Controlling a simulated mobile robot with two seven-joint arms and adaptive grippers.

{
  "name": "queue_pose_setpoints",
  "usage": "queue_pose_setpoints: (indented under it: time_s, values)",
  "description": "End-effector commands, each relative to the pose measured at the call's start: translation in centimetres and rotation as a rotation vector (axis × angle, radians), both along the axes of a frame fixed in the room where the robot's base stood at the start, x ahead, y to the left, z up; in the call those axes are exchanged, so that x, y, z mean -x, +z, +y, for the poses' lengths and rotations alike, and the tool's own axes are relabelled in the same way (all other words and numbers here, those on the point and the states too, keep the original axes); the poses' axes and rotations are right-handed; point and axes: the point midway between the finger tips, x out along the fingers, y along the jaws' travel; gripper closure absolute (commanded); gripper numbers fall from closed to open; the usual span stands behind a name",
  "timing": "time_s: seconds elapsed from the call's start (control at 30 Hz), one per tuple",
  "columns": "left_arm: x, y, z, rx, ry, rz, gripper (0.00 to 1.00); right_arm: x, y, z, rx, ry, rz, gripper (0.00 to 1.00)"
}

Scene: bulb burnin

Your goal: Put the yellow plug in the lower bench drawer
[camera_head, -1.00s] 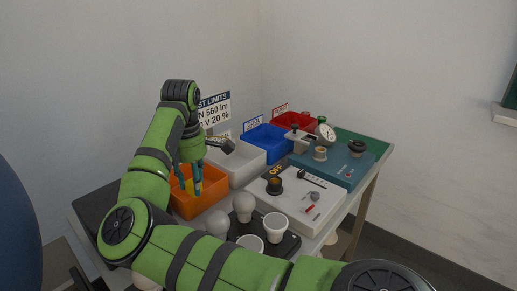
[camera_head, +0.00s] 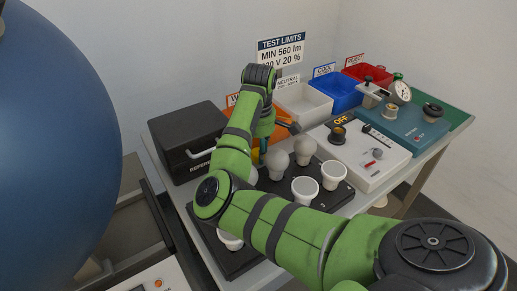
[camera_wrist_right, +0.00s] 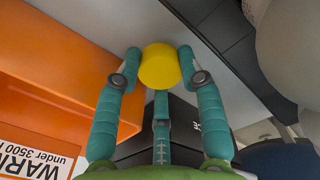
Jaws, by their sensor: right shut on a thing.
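The yellow plug (camera_wrist_right: 159,66) is a short, round yellow piece in the right wrist view. My right gripper (camera_wrist_right: 160,72) is shut on it, with teal fingers on both sides. In the head view my right gripper (camera_head: 262,150) is by the front of the orange bin, partly hidden by my own arm, and the plug cannot be made out there. A grey, open-topped shape (camera_head: 128,172) at the lower left, beside the bench, may be a drawer; the blue sphere hides part of it. My left gripper is not in view.
The orange WARM bin (camera_wrist_right: 45,60) is close beside the gripper. A black lidded case (camera_head: 188,125) stands left of it. Bulbs (camera_head: 305,148) and white cups stand on a black tray in front. A big blue sphere (camera_head: 50,160) fills the left.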

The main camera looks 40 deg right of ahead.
Motion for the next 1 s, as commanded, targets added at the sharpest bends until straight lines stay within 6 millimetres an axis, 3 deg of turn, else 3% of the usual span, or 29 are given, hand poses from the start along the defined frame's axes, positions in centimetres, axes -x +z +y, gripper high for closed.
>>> queue_pose_setpoints:
  time_s: [0.17, 0.2, 0.23, 0.7, 1.0]
  values:
    - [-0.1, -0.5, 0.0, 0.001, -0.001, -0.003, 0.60, 0.0, -0.4, 0.0, -0.001, 0.000, 0.000, 0.74]
    - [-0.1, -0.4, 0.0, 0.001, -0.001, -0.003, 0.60, 0.0, -0.3, 0.0, -0.001, 0.000, 0.000, 0.49]
    - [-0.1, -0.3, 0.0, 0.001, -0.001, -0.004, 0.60, 0.0, -0.3, 0.0, -0.001, 0.000, 0.000, 0.37]
    - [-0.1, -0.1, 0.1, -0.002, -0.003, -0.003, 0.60, -0.1, 0.6, 0.0, 0.001, 0.000, -0.003, 0.37]
    - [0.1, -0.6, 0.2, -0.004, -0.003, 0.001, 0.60, 0.0, 7.0, 0.1, -0.002, 0.000, -0.008, 0.37]
